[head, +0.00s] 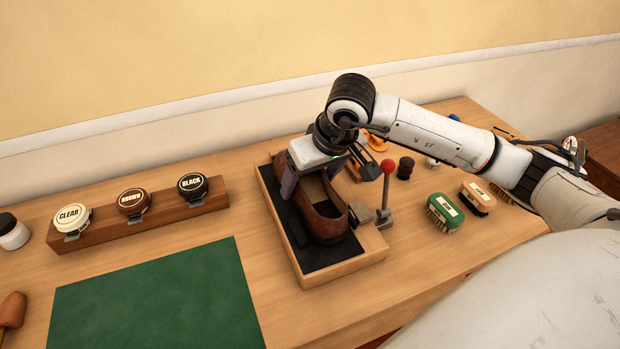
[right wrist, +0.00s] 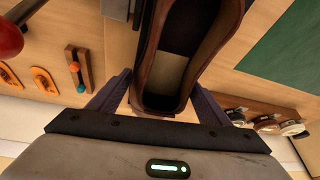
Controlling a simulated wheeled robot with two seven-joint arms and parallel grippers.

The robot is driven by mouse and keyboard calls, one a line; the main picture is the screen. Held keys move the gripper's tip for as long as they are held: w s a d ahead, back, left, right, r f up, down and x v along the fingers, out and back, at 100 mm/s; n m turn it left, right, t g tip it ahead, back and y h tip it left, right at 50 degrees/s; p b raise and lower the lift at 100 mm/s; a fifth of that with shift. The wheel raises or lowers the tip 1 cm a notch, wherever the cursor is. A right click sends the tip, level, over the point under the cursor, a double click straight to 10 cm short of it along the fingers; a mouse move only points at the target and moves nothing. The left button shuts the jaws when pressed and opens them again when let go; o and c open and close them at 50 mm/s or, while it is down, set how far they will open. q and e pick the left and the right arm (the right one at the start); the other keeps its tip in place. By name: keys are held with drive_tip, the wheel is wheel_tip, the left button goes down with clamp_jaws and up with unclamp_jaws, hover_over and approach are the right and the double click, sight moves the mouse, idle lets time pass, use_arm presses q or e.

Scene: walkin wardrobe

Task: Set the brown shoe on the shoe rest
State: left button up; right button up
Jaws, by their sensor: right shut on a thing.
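The brown shoe (head: 322,211) is upright over the dark bed of the shoe rest (head: 315,279), a wooden-framed box with a lever topped by a red knob (head: 388,166). I cannot tell whether its sole touches the bed. My right gripper (head: 318,172) is shut on the shoe's far end from above. In the right wrist view the shoe (right wrist: 187,60) lies between the two fingers (right wrist: 157,95), its opening towards the camera. The red knob (right wrist: 8,38) is at the upper left there. My left gripper is not in view.
A wooden rack (head: 143,222) with clear, brown and black tins stands left of the rest. A green mat (head: 157,300) lies in front of it. Green (head: 444,212) and tan (head: 478,197) brushes and a small dark jar (head: 405,168) are on the right.

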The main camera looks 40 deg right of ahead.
drive_tip(key=o, duration=0.9)
drive_tip(key=shift+f, duration=0.2)
drive_tip(key=o, duration=0.4)
drive_tip(key=shift+r, duration=0.1)
drive_tip(key=shift+o, duration=0.2)
drive_tip(key=shift+r, duration=0.3)
drive_tip(key=v, duration=1.1)
drive_tip(key=shift+s+r, duration=0.15)
drive_tip(key=shift+r, duration=0.15)
